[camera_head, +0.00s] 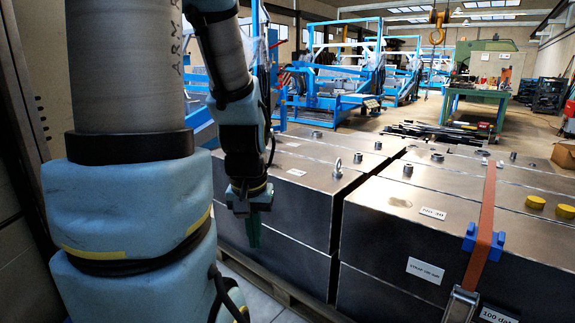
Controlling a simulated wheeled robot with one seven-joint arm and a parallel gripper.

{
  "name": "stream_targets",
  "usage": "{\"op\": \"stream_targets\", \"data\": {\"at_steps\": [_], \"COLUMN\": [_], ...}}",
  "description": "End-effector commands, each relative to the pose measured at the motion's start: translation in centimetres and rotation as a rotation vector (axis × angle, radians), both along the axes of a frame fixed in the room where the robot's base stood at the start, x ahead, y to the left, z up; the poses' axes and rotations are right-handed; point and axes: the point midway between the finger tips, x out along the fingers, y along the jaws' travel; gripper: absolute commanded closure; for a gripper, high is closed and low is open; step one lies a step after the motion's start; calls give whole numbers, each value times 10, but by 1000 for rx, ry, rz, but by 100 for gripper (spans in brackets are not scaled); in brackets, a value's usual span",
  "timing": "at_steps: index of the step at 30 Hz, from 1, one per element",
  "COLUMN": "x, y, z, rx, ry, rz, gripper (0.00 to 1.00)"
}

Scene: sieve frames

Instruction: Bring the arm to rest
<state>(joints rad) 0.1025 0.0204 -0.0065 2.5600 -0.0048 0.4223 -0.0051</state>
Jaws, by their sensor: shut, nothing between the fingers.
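My arm fills the left of the head view, with its thick grey and pale blue links close to the camera. The forearm hangs down from the top, and my gripper (252,228) is at its lower end, pointing downward. The gripper's greenish fingers are together with nothing visible between them. It hangs in front of the dark front face of the left metal box (290,222). Whether it touches the box cannot be told.
A second metal box (400,238) stands to the right, with an orange strap (484,220) and yellow caps (536,202) on it. The boxes rest on a pallet (285,293). Blue machine frames (335,85) and a green workbench (475,95) stand behind.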

Motion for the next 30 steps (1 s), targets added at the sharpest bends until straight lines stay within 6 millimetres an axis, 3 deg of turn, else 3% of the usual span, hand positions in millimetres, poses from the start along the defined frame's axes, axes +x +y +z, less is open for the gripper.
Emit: {"op": "stream_targets", "data": {"at_steps": [1,9,15,21,30], "x": [0,0,0,0,0], "y": [0,0,0,0,0], "z": [35,120,170,190,191], "rx": [0,0,0,0,0], "ry": [0,0,0,0,0], "rz": [0,0,0,0,0], "gripper": [100,100,100,100,100]}}
